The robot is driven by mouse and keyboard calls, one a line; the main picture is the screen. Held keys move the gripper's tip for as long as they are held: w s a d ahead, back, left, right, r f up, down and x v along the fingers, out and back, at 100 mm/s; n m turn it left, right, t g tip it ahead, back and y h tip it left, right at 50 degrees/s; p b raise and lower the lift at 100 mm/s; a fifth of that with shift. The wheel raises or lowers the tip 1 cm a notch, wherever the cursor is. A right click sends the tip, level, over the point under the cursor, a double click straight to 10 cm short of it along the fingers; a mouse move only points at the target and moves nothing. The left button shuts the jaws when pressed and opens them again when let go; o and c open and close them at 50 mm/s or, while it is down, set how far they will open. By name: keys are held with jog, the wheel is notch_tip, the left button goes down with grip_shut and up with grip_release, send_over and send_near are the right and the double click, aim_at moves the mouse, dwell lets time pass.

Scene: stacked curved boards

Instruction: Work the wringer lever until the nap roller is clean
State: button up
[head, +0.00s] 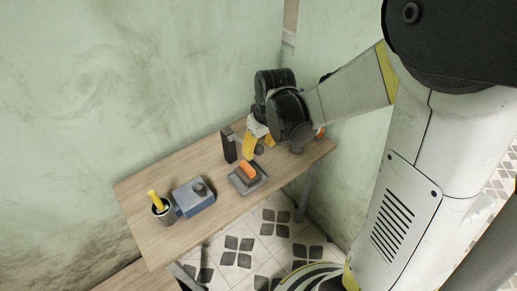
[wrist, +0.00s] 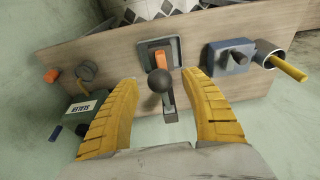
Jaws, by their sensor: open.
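My gripper (wrist: 158,80) is open, its two yellow fingers on either side of a lever with a dark ball knob (wrist: 156,88). I see a gap between the knob and each finger; I cannot tell its depth exactly. In the head view my gripper (head: 249,146) is low over the far half of the table, beside a dark upright block (head: 228,146). The lever is not clear there.
On the wooden table (head: 140,190) are a blue-grey box with a knob (head: 195,203) and a grey tray (head: 261,183) holding an orange-topped piece (head: 248,171). The wrist view shows a green labelled box (wrist: 88,106) at left. A wall stands behind; the front right is clear.

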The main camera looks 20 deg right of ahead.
jog(key=shift+p+v, duration=2.55)
jog(key=shift+v, duration=0.95)
jog(key=shift+f, duration=0.1)
jog(key=shift+s+b, duration=0.15)
jog(key=shift+b, duration=0.2)
jog(key=s+f+m+t+b, duration=0.1)
jog(key=s+m+t+b, duration=0.2)
jog(key=s+b, duration=0.8)
jog(key=shift+s+f+m+t+h+b, duration=0.3)
jog(key=shift+f+t+h+b, duration=0.1)
jog(key=shift+t+b, duration=0.7)
